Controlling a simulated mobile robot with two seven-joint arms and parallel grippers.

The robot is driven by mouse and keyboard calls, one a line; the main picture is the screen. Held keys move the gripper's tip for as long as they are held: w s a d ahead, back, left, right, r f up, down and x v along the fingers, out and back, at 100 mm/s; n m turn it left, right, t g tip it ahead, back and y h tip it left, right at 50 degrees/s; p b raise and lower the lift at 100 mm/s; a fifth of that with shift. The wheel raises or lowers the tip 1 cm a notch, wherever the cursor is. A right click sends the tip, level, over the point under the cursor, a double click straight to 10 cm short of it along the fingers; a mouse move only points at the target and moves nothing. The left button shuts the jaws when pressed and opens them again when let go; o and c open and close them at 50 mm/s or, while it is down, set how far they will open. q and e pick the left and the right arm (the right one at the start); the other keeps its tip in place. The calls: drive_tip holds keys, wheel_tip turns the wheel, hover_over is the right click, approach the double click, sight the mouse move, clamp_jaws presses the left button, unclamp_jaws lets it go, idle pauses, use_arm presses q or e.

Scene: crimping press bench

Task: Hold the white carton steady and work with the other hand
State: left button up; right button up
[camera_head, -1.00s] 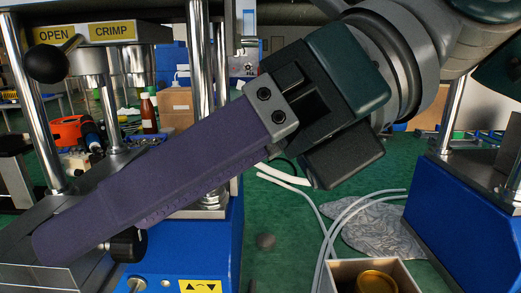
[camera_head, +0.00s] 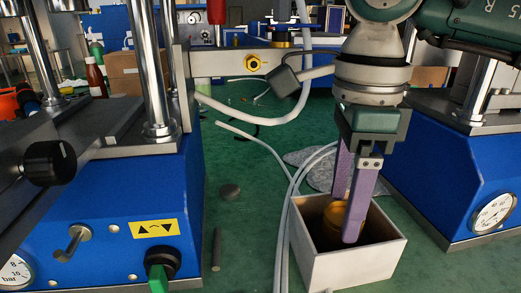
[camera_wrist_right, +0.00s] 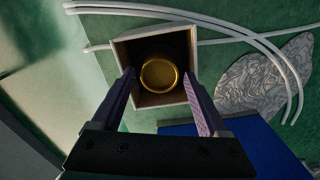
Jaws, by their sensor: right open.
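The white carton (camera_head: 352,270) stands open-topped on the green floor or mat at the lower right of the head view. It also shows in the right wrist view (camera_wrist_right: 121,52). A round gold tin (camera_head: 331,226) sits inside it, and the wrist view shows it from above (camera_wrist_right: 158,75). My right gripper (camera_head: 345,222) points down at the carton's opening. Its two purple fingers are apart, one on each side of the tin in the wrist view (camera_wrist_right: 160,76). I cannot tell how deep the fingertips reach. My left gripper is in neither view.
A blue press base (camera_head: 110,225) with a black knob stands on the left. Another blue base (camera_head: 440,190) with a gauge stands close on the right. Grey hoses (camera_head: 285,220) run beside the carton, and a crumpled grey sheet (camera_head: 312,172) lies behind it.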

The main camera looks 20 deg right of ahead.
drive_tip(key=shift+f, duration=1.15)
clamp_jaws()
